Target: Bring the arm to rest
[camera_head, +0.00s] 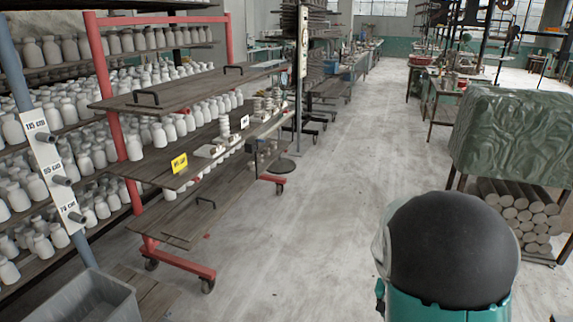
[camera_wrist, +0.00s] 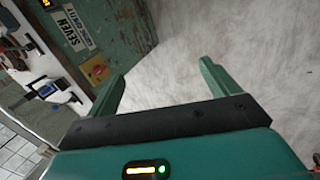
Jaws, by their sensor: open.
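My gripper (camera_wrist: 162,71) shows in the wrist view with its two green fingers spread wide apart. Nothing is between them, and pale bare floor lies beyond. In the head view a dark rounded part of my own arm with teal edges stands at the lower right. My gripper's fingers cannot be made out in that view.
A red-framed rack (camera_head: 108,95) with wooden shelves of white jars stands at left. A grey bin (camera_head: 85,300) is at lower left. A green-covered stand (camera_head: 512,135) is at right. The middle floor (camera_head: 320,190) is clear. A green cabinet (camera_wrist: 100,30) shows in the wrist view.

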